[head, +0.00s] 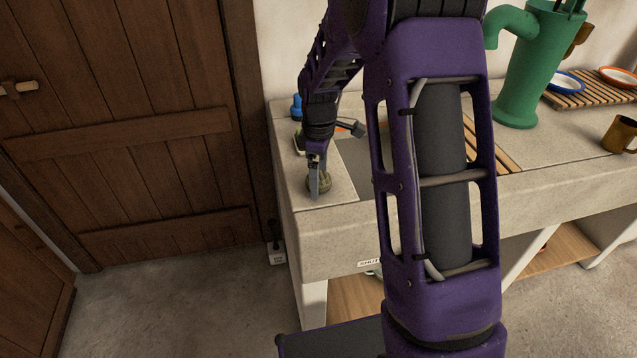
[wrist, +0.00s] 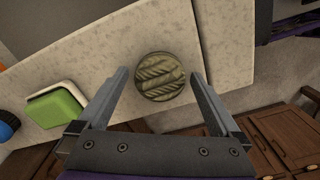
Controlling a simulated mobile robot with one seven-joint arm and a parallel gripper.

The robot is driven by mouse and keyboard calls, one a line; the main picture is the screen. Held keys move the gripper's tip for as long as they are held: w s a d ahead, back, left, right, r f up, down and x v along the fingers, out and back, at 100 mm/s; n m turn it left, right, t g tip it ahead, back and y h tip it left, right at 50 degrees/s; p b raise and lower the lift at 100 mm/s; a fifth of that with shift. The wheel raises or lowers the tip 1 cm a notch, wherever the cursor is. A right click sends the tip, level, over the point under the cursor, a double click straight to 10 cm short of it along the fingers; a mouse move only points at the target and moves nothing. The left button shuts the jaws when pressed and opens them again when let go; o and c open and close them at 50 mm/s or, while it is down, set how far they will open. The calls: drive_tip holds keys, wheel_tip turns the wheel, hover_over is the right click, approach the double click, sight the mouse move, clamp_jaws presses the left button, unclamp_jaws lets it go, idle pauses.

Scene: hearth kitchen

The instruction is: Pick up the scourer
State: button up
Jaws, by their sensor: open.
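The scourer looks like a round, olive-brown woven pad. In the wrist view the scourer (wrist: 162,77) lies on the pale stone counter, between the tips of my gripper (wrist: 158,74). The two fingers are spread wide, one on each side of it, with a gap to each. In the head view my gripper (head: 316,184) points down at the counter's front left corner, and the scourer (head: 325,184) shows beside the finger, partly covered. I cannot tell exactly how high the fingertips are above the counter.
A green block in a pale dish (wrist: 56,106) and a blue object (wrist: 7,126) lie to the left in the wrist view. A green pump (head: 523,70), a slatted rack (head: 592,93) and a brown mug (head: 619,134) stand further right. The counter's front edge is close to the scourer.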

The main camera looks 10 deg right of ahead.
drive_tip(key=c, duration=1.2)
drive_tip(key=shift+r, duration=0.1)
drive_tip(key=shift+c, duration=0.2)
wheel_tip(320, 180, up, 10)
drive_tip(key=shift+f+p, duration=0.1)
drive_tip(key=shift+p, duration=0.8)
